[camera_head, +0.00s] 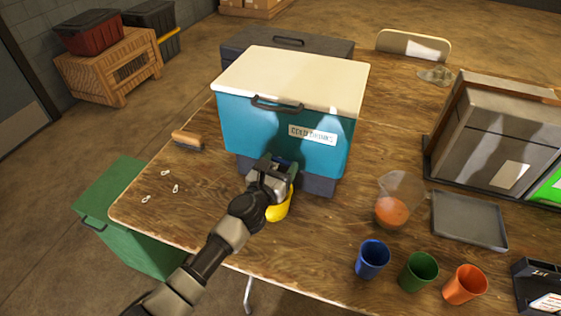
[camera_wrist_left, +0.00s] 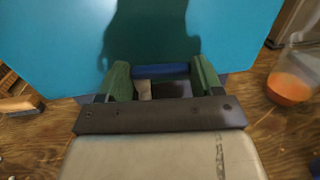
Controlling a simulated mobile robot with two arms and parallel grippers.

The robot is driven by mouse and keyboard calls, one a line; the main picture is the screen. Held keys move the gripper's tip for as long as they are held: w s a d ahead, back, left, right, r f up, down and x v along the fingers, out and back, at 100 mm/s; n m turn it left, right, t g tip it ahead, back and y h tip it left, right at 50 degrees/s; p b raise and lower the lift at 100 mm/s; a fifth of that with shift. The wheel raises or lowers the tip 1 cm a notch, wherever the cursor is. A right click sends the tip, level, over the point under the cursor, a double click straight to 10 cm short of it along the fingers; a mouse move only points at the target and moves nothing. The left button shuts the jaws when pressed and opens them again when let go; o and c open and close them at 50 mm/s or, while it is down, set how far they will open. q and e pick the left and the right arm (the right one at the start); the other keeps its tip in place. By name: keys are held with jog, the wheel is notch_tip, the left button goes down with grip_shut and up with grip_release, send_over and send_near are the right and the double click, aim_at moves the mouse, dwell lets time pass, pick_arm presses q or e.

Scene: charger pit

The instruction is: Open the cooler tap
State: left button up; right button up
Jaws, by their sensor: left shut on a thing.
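The teal cooler (camera_head: 260,128) with a cream lid stands on a dark base on the wooden table; its front also fills the top of the left wrist view (camera_wrist_left: 240,30). My left gripper (camera_head: 284,166) is at the lower front of the cooler. In the left wrist view its green fingers (camera_wrist_left: 160,78) are shut on the blue tap (camera_wrist_left: 160,71), which spans between them. The gripper hides most of the tap in the head view. A yellow cup (camera_head: 279,209) stands below the gripper, partly covered by my arm. My right gripper is not in view.
A clear pitcher with orange liquid (camera_head: 391,212) stands right of the cooler. Blue (camera_head: 373,261), green (camera_head: 418,273) and orange (camera_head: 465,286) cups stand at the front right. A grey tray (camera_head: 468,219) lies behind them. A brush (camera_head: 187,140) lies left of the cooler.

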pick_arm(q)
jog(key=shift+a+r+m+g+h+p, duration=0.1)
jog(key=shift+a+m+g+h+p, duration=0.15)
jog(key=shift+m+g+h+p, duration=0.65)
jog(key=shift+s+a+m+h, duration=0.15)
jog(key=shift+m+h, duration=0.15)
jog(key=shift+h, duration=0.4)
jog(key=shift+a+f+m+g+h+b, duration=0.15)
jog(key=shift+m+g+h+b, duration=0.1)
jog(key=shift+m+g+h, duration=0.25)
jog(key=shift+a+f+m+g+h+b, duration=0.1)
jog(key=shift+m+g+h+b, duration=0.1)
jog(key=shift+m+g+h, duration=0.3)
jog(key=shift+f+m+g+h+b, duration=0.1)
jog(key=shift+m+g+h+b, duration=0.3)
jog(key=shift+g+h, duration=0.2)
jog(key=shift+w+a+m+g+h+b, duration=0.15)
jog(key=shift+a+m+g+h+b, duration=0.35)
jog(key=shift+m+g+b, duration=1.45)
jog(key=shift+w+a+m+g+h+b, duration=0.15)
jog(key=shift+m+g+h+b, duration=0.85)
jog(key=shift+g+b, duration=1.75)
jog(key=shift+w+a+m+g+h+b, duration=0.1)
jog(key=shift+a+m+g+h+b, duration=0.3)
jog(key=shift+m+g+b, duration=1.65)
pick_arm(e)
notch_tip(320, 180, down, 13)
pick_arm(q)
jog(key=shift+r+g, duration=0.2)
jog(key=shift+g, duration=0.15)
